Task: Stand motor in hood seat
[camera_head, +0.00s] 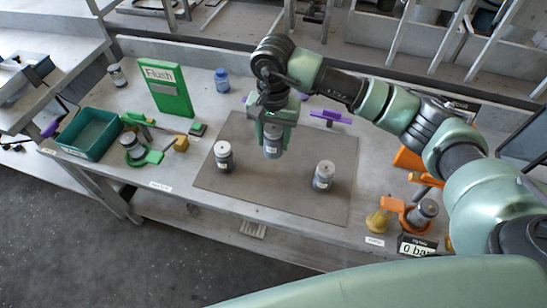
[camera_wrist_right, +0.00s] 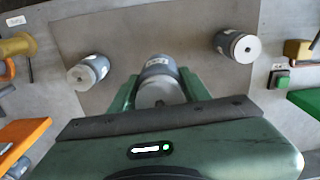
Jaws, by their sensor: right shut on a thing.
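My right gripper (camera_head: 273,127) is shut on a grey cylindrical motor (camera_head: 272,146), held upright over the grey-brown mat. In the right wrist view the held motor (camera_wrist_right: 158,83) sits between the green fingers. Two similar motors stand on the mat, one to the left (camera_head: 223,157) and one to the right (camera_head: 324,176). A green fixture (camera_head: 151,157) at the left holds a grey cylinder (camera_head: 132,146). An orange fixture (camera_head: 408,218) at the right also has a grey cylinder (camera_head: 425,210) at it. I cannot tell which is the hood seat. My left gripper is out of view.
The mat (camera_head: 270,193) has bare room between the motors. A green "Flush" panel (camera_head: 168,92), blue bottle (camera_head: 221,81) and teal bin (camera_head: 90,133) stand at the left. A purple piece (camera_head: 331,117) lies behind the mat. A pressure display (camera_head: 416,247) stands at the front right.

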